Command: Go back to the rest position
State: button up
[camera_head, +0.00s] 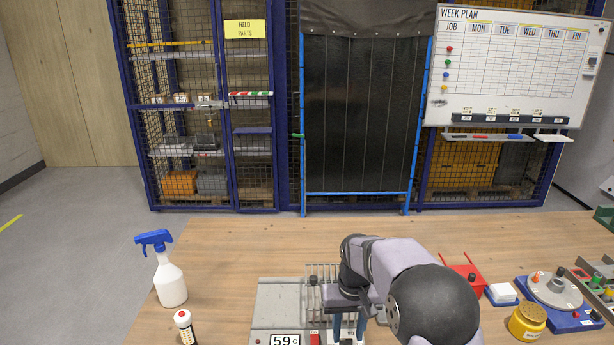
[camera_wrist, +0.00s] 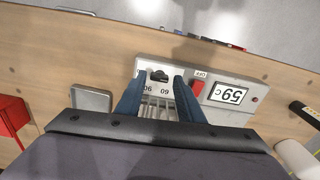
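My gripper (camera_head: 348,334) is low over the grey heating unit (camera_head: 280,300) at the front of the bench. In the wrist view my gripper (camera_wrist: 158,82) has its two blue fingers apart, with no object held between them. A dark knob (camera_wrist: 160,75) on the unit shows between the fingertips, beside the marks 60 and 90. I cannot tell whether the fingers touch the unit. The unit's display (camera_head: 286,340) reads 59 c, and a red switch (camera_wrist: 198,87) sits beside it. My arm hides part of the unit in the head view.
A spray bottle (camera_head: 170,278) and a white, red-topped bottle (camera_head: 184,326) stand left. A yellow tin (camera_head: 527,322), a white block on a blue base (camera_head: 502,293), a red holder (camera_head: 468,277) and the rotary jig (camera_head: 554,291) are right. The bench behind my arm is clear.

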jog(key=s+f+g, duration=0.1)
jog(key=s+f, duration=0.3)
jog(key=s, duration=0.3)
jog(key=s+d+r, duration=0.2)
jog(key=s, duration=0.6)
jog(key=s+d+r, duration=0.2)
jog(key=s, duration=0.7)
jog(key=shift+s+r+m+t, duration=0.2)
jog(key=shift+s+m+t, duration=0.05)
jog(key=shift+m+t, duration=0.05)
